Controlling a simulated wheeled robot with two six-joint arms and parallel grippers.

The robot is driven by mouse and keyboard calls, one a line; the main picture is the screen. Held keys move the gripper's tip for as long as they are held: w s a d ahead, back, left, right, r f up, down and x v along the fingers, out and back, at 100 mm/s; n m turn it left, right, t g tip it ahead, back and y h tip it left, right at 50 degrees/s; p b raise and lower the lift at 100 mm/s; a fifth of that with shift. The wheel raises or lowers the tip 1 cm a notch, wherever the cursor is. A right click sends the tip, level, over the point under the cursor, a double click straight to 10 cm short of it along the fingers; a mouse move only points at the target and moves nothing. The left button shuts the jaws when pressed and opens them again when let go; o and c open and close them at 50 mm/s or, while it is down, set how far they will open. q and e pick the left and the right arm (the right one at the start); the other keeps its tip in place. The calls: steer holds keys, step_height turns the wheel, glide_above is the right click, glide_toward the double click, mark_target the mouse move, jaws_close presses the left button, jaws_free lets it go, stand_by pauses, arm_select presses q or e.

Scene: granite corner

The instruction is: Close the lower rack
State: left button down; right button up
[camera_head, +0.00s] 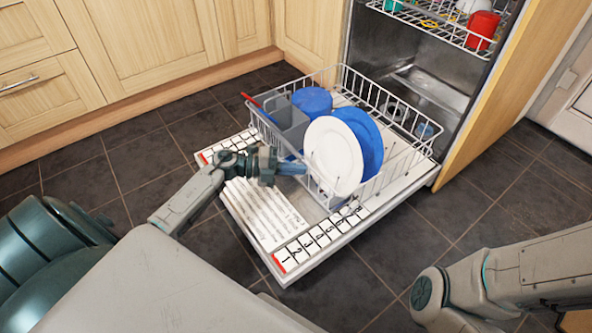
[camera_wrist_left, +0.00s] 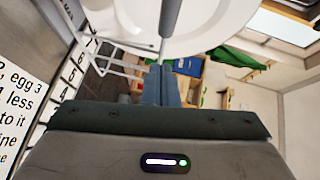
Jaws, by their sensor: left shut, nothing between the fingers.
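The white wire lower rack (camera_head: 390,96) stands pulled out above the dishwasher's lowered door (camera_head: 260,212). It holds a white plate (camera_head: 333,157), blue plates (camera_head: 370,140), a blue round item (camera_head: 312,101) and a grey cutlery basket (camera_head: 288,122). My left gripper (camera_head: 297,168) is shut and empty, with its fingertips at the rack's near side, close to the white plate. In the left wrist view its shut fingers (camera_wrist_left: 161,86) point toward the rack wires (camera_wrist_left: 120,55) and plate (camera_wrist_left: 215,30); contact cannot be told. My right gripper is out of view; only its arm shows at lower right.
The dishwasher cavity (camera_head: 407,85) is open behind the rack. An upper rack (camera_head: 445,27) with a red cup (camera_head: 482,30) is above. A wooden panel (camera_head: 505,95) stands at its right side. Dark tiled floor (camera_head: 110,165) is clear around the door.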

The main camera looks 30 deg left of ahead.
arm_select(q)
steer(key=shift+w, duration=0.1)
stand_by(0.3)
steer(key=w+d, duration=0.1)
steer(key=w, duration=0.2)
steer(key=w+d, duration=0.1)
steer(key=w, duration=0.1)
steer(key=w+d, duration=0.1)
steer(key=w, duration=0.2)
steer(key=shift+w+d, duration=0.25)
steer(key=shift+w, duration=0.05)
